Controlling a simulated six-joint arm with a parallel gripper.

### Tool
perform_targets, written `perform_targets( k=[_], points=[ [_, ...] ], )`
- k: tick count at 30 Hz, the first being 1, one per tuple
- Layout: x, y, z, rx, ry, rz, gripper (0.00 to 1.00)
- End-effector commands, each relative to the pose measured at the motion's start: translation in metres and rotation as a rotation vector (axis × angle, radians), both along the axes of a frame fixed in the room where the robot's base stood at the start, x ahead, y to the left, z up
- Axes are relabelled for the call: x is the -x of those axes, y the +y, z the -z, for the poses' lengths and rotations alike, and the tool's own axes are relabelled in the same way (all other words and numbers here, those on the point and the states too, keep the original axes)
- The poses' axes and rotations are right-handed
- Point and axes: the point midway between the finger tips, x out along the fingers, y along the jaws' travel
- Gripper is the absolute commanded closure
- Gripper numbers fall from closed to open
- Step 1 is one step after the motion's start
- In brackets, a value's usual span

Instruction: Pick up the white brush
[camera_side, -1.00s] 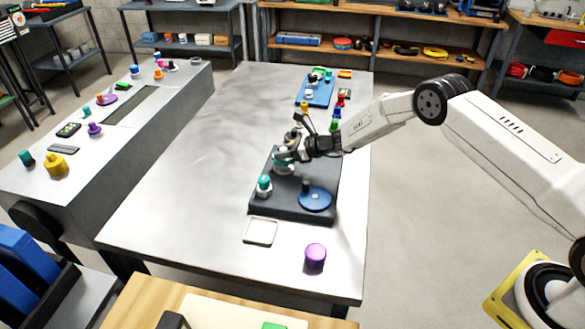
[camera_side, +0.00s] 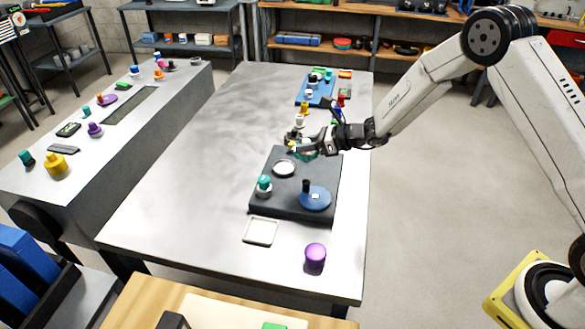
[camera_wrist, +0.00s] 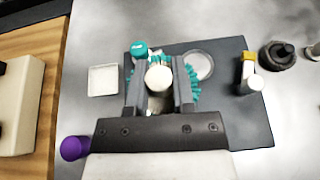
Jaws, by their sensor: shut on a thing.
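The white brush has a round white knob (camera_wrist: 158,78) and teal bristles, which fan out past the fingers in the wrist view. My gripper (camera_wrist: 159,88) is shut on it, one grey finger on each side. In the side view the teal bristles (camera_side: 308,155) hang under my gripper (camera_side: 302,147), above the far right part of the dark board (camera_side: 275,195). The brush looks clear of the board. The fingers hide part of it. A white round disc (camera_side: 284,168) lies on the board, bare on top; it also shows in the wrist view (camera_wrist: 199,65).
A teal-knobbed piece (camera_side: 264,186) and a blue disc with a black knob (camera_side: 315,198) stand on the board. A white tray (camera_side: 261,231) and a purple cylinder (camera_side: 315,256) are nearer. A blue board (camera_side: 315,91) with small parts lies farther back. The table's left half is clear.

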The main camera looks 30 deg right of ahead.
Motion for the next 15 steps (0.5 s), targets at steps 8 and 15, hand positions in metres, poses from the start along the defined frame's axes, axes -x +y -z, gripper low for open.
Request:
perform_targets(
  k=[8, 15],
  points=[
    [0.029, -0.003, -0.014, -0.001, 0.0, 0.001, 1.0],
    [0.041, -0.004, -0.019, -0.001, 0.0, 0.0, 1.0]
  ],
)
